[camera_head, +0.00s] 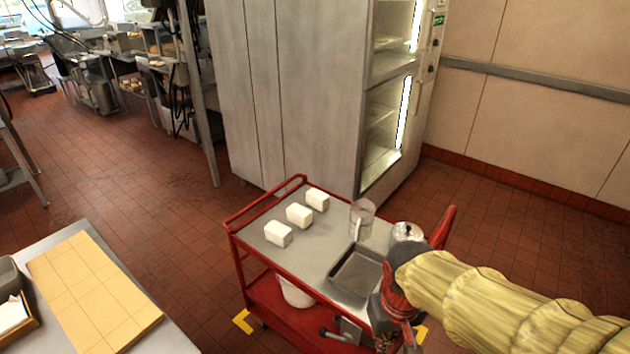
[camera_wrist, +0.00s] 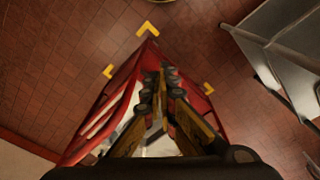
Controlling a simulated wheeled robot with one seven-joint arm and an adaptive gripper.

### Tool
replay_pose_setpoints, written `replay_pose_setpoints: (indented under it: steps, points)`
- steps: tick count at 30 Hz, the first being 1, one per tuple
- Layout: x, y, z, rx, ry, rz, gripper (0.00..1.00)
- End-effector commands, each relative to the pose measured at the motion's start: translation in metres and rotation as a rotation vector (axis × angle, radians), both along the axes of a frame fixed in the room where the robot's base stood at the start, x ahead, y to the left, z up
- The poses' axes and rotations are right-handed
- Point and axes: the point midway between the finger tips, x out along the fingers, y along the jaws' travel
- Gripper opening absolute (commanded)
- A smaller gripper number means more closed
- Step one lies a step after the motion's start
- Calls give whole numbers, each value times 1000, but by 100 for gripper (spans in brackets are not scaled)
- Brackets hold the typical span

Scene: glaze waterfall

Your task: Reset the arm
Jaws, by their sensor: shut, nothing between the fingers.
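My arm, in a yellow ribbed sleeve (camera_head: 480,295), reaches in from the right in the head view, over the near right side of the red cart. My gripper hangs at its end, partly hidden there by the arm and the cart's corner. In the wrist view my gripper (camera_wrist: 160,82) shows with its two fingers together, shut and empty, above the red cart (camera_wrist: 98,122). I cannot tell the exact gap between the fingers and the cart.
The red cart (camera_head: 262,256) bears several white blocks (camera_head: 299,215), a clear pitcher (camera_head: 362,219), a metal pot (camera_head: 405,232) and a grey tray (camera_head: 357,272). A table (camera_head: 70,236) with a yellow gridded board (camera_head: 95,293) stands left. A tall cabinet (camera_head: 300,100) stands behind. Tiled floor lies open between.

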Motion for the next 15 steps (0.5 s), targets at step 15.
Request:
replay_pose_setpoints:
  steps: [15]
  points:
    - [-59, -45, 114, 49, -383, -134, 0]
